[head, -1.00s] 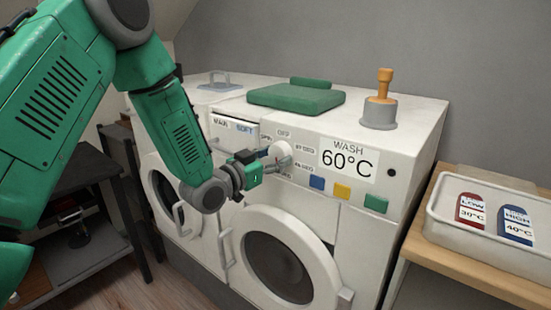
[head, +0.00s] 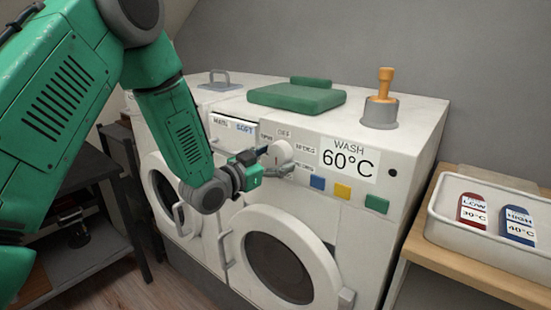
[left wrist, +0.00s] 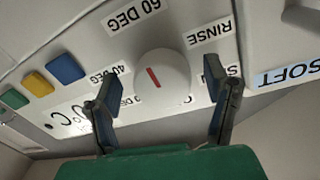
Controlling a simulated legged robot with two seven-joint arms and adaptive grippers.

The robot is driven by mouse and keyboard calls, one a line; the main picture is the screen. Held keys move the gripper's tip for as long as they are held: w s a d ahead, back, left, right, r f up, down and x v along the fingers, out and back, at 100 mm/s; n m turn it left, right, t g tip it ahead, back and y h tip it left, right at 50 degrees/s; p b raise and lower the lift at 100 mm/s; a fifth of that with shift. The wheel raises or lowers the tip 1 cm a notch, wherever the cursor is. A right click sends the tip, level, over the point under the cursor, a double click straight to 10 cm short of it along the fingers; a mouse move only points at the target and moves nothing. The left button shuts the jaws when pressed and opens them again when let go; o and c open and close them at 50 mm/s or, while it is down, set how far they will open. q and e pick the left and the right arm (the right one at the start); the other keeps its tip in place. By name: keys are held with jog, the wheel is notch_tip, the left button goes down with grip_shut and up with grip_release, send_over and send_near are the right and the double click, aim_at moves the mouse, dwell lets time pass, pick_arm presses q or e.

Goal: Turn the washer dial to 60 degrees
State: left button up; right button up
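The washer dial (head: 280,153) is a round white knob on the front panel of the white washer (head: 405,150). In the left wrist view the dial (left wrist: 172,72) carries a slanted red mark. The 60 DEG label (left wrist: 139,15), 40 DEG label (left wrist: 104,75) and RINSE label (left wrist: 208,33) surround it, upside down; lower labels are partly hidden. My left gripper (head: 271,162) is at the dial. In the left wrist view its two dark fingers (left wrist: 163,84) are open, one on each side of the dial, with visible gaps. My right gripper is not in view.
Blue (head: 317,183), yellow (head: 343,191) and green (head: 377,204) buttons sit right of the dial, under a WASH 60°C sign (head: 348,160). A drawer (head: 234,128) marked SOFT is at the left. The round door (head: 240,220) is below. A tray (head: 450,232) stands right.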

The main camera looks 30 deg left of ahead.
pick_arm(q)
jog(key=shift+a+r, duration=0.1)
jog(key=shift+r, duration=0.05)
jog(key=shift+s, duration=0.55)
jog(key=s+a, duration=0.2)
jog(key=s, duration=0.8)
jog(key=shift+s, duration=0.35)
jog(key=s+d+f+n+g+y, duration=0.1)
jog(key=s+d+f+g, duration=0.15)
jog(key=f, duration=0.55)
jog(key=s+d+f+g, duration=0.2)
jog(key=s+f+g, duration=0.2)
jog(key=f, duration=0.4)
jog(key=s+d+f+n+g+y, duration=0.1)
jog(key=s+d+f+g, duration=0.2)
jog(key=f, duration=0.5)
jog(key=s+d+f+n+g, duration=0.1)
jog(key=s+d+f+g, duration=0.1)
jog(key=s+f, duration=0.3)
jog(key=s+d+f+g, duration=0.2)
jog(key=s+f+g, duration=0.3)
jog(key=s, duration=0.7)
jog(key=shift+s+d+f+n+y, duration=0.15)
jog(key=shift+s+f+n+y, duration=0.25)
jog(key=shift+f, duration=0.05)
